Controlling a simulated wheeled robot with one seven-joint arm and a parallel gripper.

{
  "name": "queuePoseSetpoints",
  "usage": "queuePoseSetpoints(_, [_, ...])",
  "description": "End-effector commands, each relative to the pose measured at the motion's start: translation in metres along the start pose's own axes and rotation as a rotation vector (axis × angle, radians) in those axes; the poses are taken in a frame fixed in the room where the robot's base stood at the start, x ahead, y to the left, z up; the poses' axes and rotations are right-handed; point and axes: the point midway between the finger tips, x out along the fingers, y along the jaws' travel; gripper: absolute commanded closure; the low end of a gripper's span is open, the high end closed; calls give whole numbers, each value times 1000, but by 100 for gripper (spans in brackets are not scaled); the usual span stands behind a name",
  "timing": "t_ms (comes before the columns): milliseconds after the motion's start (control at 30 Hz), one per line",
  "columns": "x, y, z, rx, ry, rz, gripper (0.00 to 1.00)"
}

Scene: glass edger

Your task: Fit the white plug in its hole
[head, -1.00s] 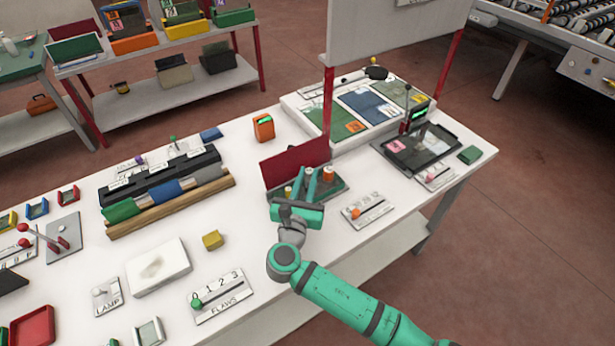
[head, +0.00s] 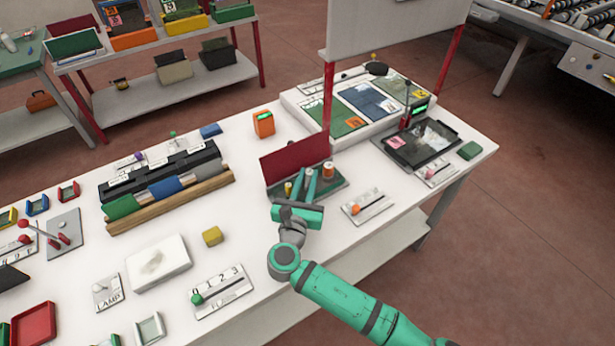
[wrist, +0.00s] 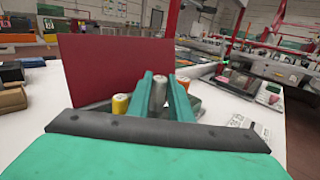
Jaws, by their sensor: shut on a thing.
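The white plug (wrist: 158,92) shows in the wrist view as a pale grey-white cylinder between my two green fingers. My gripper (head: 303,181) is shut on it, low over the green plug block (head: 338,187) in front of the dark red upright panel (head: 293,158). A yellow plug (wrist: 120,105) stands left of the fingers and an orange plug (wrist: 183,82) stands right; the orange plug also shows in the head view (head: 327,169). The white plug's lower end and its hole are hidden by my gripper and the block, so I cannot tell whether it is seated.
A slider plate with an orange knob (head: 367,207) lies right of the block. A yellow block (head: 213,236) lies to the left, with clear white table between. A red post (head: 328,105) and a tray of coloured panels (head: 290,98) stand behind.

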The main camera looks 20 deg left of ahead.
Motion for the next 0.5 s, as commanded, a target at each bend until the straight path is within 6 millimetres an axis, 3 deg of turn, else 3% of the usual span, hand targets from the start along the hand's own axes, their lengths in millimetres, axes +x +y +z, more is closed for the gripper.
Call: queuePoseSetpoints(500, [0, 0, -11, 0, -1, 0, 100])
